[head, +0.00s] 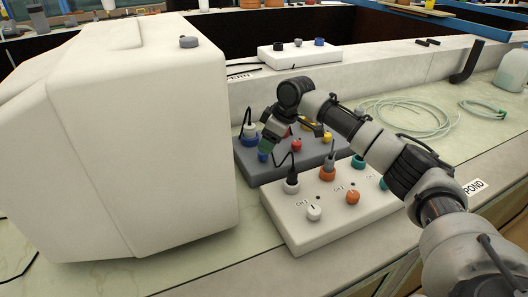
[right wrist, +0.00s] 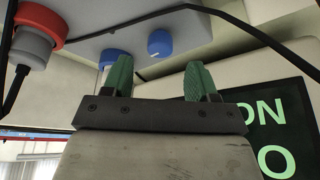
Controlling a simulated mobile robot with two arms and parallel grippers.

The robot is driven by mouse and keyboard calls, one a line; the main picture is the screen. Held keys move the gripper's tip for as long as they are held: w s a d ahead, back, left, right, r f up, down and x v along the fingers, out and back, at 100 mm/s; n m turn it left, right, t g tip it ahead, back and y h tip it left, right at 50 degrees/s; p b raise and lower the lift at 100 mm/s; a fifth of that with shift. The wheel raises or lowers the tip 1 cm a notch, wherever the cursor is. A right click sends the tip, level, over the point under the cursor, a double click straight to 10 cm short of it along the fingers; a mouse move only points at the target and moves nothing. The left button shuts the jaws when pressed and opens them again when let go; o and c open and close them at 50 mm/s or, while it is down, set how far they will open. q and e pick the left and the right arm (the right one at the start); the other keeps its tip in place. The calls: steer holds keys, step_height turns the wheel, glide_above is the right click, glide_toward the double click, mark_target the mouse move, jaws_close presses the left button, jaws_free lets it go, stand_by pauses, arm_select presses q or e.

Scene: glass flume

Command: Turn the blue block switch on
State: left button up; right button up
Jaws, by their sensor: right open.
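A grey control box (head: 262,179) stands on the bench behind a white one and carries red, yellow and blue parts. A small blue knob (head: 263,157) is on its near left part. I cannot tell which part is the blue block switch. My right gripper (head: 267,145) hangs over the left of the grey box, close above the blue knob, and partly hides the box. In the right wrist view its green fingers (right wrist: 154,82) are apart. A blue knob with a pale mark (right wrist: 160,43) shows just beyond them, apart from the fingers. My left gripper is not in view.
A white control box (head: 270,205) with orange, teal and white knobs stands in front. A large white casing (head: 150,130) fills the left. Black cables loop over the boxes. A pale coiled hose (head: 400,118) lies at right. A dark panel (right wrist: 275,125) reads "ON".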

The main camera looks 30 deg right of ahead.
mark_target(263, 155)
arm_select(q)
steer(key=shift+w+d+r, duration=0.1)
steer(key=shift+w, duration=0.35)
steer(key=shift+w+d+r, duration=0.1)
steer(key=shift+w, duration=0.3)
arm_select(e)
steer(key=shift+x, duration=2.25)
steer(key=shift+c, duration=0.3)
